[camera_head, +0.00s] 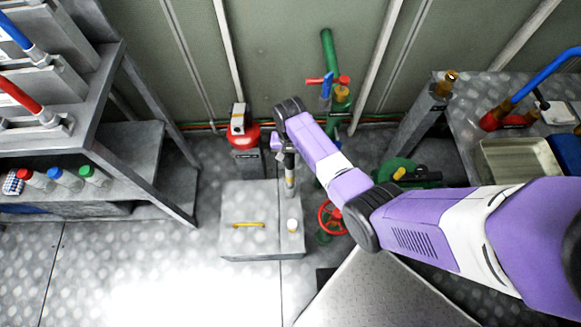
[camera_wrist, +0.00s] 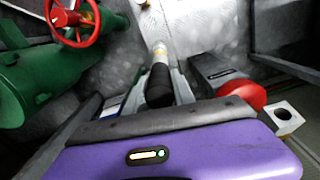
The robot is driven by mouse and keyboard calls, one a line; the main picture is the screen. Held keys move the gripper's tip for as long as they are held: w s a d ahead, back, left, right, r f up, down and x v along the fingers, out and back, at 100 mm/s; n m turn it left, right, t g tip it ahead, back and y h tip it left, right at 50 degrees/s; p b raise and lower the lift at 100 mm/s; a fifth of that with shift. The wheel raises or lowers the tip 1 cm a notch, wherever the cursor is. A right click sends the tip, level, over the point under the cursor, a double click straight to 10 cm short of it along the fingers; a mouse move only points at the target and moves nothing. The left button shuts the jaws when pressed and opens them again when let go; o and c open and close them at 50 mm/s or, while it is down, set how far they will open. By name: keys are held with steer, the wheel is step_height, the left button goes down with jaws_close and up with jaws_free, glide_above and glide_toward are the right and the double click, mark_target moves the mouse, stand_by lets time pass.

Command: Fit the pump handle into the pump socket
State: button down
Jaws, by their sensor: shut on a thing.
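My gripper (camera_head: 283,147) is shut on the pump handle (camera_head: 290,172), a rod with a black grip and a pale lower part. The handle hangs below the gripper, roughly upright in the head view. In the wrist view my gripper (camera_wrist: 160,92) closes around the black grip of the handle (camera_wrist: 158,62), and its pale end points away from the camera. A short pale cylinder (camera_head: 292,225) on the right part of a grey box looks like the pump socket. The handle's lower end appears above and apart from it. Exact height is unclear.
The grey box has a yellow handle (camera_head: 249,225). A red valve wheel (camera_head: 332,217) and green pipework (camera_head: 329,50) stand to the right. A red canister (camera_head: 245,136) stands behind. A shelf rack (camera_head: 130,170) is at left, a workbench (camera_head: 463,130) at right.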

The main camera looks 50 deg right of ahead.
steer(key=shift+r+p, duration=5.35)
steer(key=shift+r, duration=0.25)
step_height(320, 180, up, 4)
steer(key=p, duration=0.4)
steer(key=shift+f, duration=0.1)
